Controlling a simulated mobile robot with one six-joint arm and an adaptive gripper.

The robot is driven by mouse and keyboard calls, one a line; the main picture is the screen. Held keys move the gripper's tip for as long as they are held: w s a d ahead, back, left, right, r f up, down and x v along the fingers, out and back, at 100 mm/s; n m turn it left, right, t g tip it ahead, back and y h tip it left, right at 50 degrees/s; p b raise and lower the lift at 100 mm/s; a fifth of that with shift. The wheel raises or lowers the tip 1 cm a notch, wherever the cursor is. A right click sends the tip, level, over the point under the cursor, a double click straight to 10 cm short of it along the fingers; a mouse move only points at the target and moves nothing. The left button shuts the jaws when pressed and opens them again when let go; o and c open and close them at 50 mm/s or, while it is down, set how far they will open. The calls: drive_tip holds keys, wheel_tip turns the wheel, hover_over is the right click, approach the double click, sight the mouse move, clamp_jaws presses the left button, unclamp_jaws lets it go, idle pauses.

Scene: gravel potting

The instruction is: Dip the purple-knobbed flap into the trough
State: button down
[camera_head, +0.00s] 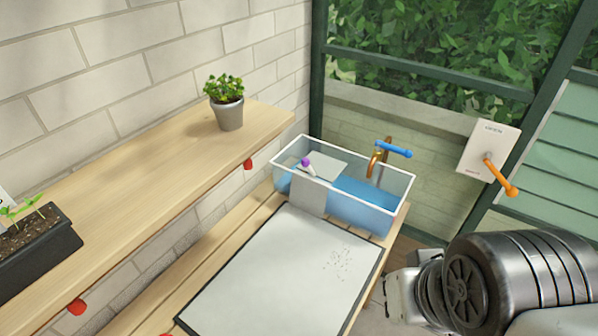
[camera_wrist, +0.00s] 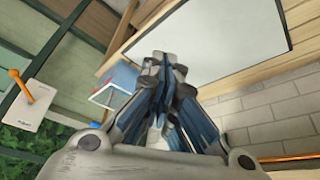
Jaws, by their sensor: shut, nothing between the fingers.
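The trough (camera_head: 394,216) is a clear, white-rimmed tank with blue water at the far end of the bench. The flap (camera_head: 308,196) is a grey panel at the trough's near wall, with a purple knob (camera_head: 306,161) at its top. A second pale grey panel (camera_head: 326,163) lies near the rim behind the knob; I cannot tell if it joins the flap. In the wrist view my gripper (camera_wrist: 163,62) is shut and empty, with a corner of the trough (camera_wrist: 103,97) beyond it to the left. My gripper is apart from the knob.
A white dark-edged mat (camera_head: 270,285) with dark specks lies before the trough. A brass tap with a blue lever (camera_head: 394,149) stands behind it. A wall box with an orange lever (camera_head: 500,176) is at the right. A shelf (camera_head: 150,165) holds a potted plant (camera_head: 229,112) and black planter (camera_head: 38,262).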

drive_tip(key=w+f+n+t+p, duration=0.1)
drive_tip(key=w+n+t+p, duration=0.15)
drive_tip(key=w+n, duration=0.75)
drive_tip(key=w+f+n+t+p, duration=0.2)
drive_tip(key=w+n+t, duration=0.1)
drive_tip(key=w, duration=1.4)
drive_tip(key=w+a+f+n+t+y+p, duration=0.2)
drive_tip(key=w+a+f+n+t+y, duration=0.1)
drive_tip(key=w+a+f+n+y, duration=0.35)
drive_tip(key=s+a+f+n+t+y+p, duration=0.2)
drive_tip(key=s+a+f+n+t+y, duration=0.1)
drive_tip(key=s+n, duration=0.3)
drive_tip(key=shift+a+f+n, duration=0.35)
drive_tip(key=shift+a+n, duration=0.1)
drive_tip(key=shift+a, duration=0.3)
drive_tip(key=shift+y, duration=0.25)
